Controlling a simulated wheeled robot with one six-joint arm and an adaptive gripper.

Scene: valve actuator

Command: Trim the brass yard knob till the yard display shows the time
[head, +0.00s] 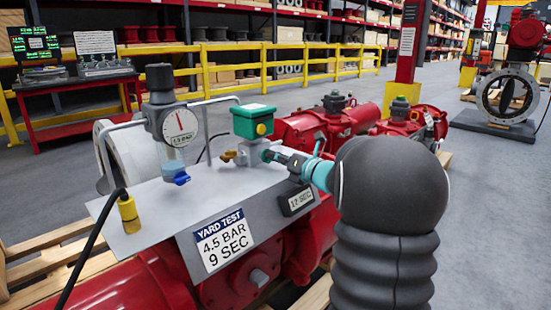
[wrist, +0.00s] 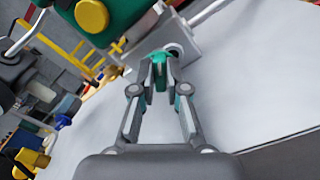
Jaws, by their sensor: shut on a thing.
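My gripper (head: 272,157) reaches in from the right to the side of the small grey block under the green valve box (head: 254,121). The yard display (head: 298,199) reads 12 SEC. The yard test label (head: 223,239) reads 4.5 BAR, 9 SEC.
A pressure gauge (head: 180,125) on a regulator with a blue tap stands left of the block. A brass fitting (head: 228,156) sits on the block's left side. A bent grey pipe passes behind the green box. The grey plate (head: 150,205) has bare room in front.

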